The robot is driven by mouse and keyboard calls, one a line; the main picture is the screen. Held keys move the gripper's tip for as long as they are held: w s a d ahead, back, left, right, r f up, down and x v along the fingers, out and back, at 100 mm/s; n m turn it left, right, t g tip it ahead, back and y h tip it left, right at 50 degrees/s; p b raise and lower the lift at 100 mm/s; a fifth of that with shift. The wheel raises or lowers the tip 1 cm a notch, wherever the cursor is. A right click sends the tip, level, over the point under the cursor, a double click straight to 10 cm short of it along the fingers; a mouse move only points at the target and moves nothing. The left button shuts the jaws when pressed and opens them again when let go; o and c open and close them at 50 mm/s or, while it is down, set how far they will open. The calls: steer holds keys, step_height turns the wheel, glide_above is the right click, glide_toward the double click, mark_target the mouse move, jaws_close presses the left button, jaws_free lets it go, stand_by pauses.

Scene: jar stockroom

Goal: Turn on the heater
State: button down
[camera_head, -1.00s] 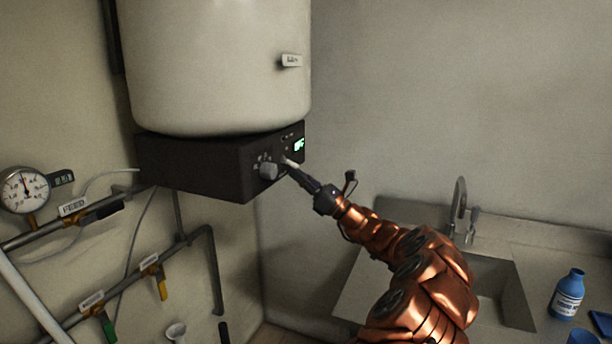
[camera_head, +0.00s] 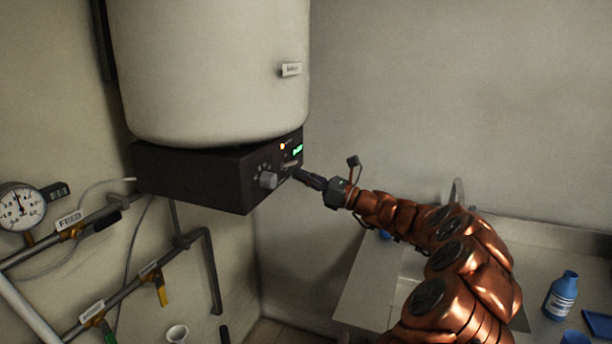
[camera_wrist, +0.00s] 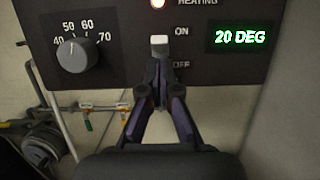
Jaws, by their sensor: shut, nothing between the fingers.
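The heater is a large pale tank (camera_head: 210,70) on a dark control box (camera_head: 190,172) against the wall. In the wrist view its panel (camera_wrist: 190,20) carries a dial (camera_wrist: 76,55), a light switch lever (camera_wrist: 159,40) between ON and OFF labels, a lit lamp (camera_wrist: 157,3) marked HEATING and a green display (camera_wrist: 240,37) reading 20 DEG. The lever is up, level with ON. The dial pointer is between 50 and 60. My gripper (camera_wrist: 160,65) is shut and empty, its tips just below the lever; I cannot tell whether they touch. My gripper (camera_head: 300,174) also shows at the panel in the head view.
Pipes with a gauge (camera_head: 20,207) and a FEED label (camera_head: 69,220) run along the left wall. At the right is a counter with a sink and a blue bottle (camera_head: 562,296). The wall right of the heater is bare.

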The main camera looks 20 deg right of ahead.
steer(key=r+b+v, duration=0.1)
steer(key=b+v, duration=0.2)
steer(key=v, duration=0.8)
steer(key=shift+s+d, duration=0.25)
steer(key=shift+s, duration=0.1)
steer(key=s+a+n+g+y, duration=0.1)
steer(key=s+a+n+g, duration=0.3)
steer(key=a, duration=0.7)
steer(key=s+a+n+g+y, duration=0.15)
steer(key=a+n+g, duration=0.35)
steer(key=a, duration=0.5)
steer(key=s+a+f+n+g+h, duration=0.2)
steer(key=s+a+n+g, duration=0.15)
steer(key=s+a, duration=0.25)
steer(key=s+a+f+n+g+h, duration=0.2)
steer(key=s+a+f+n+h, duration=0.15)
steer(key=s+a, duration=0.3)
steer(key=s+f+n+g+h, duration=0.2)
steer(key=s+f+n+h, duration=0.5)
steer(key=s, duration=0.6)
steer(key=s+d+f+n+h, duration=0.4)
steer(key=s+d+f, duration=0.3)
steer(key=s+d, duration=0.4)
steer(key=shift+s+d+f+h, duration=0.35)
steer(key=shift+s+d+h, duration=0.05)
steer(key=shift+s+h, duration=0.1)
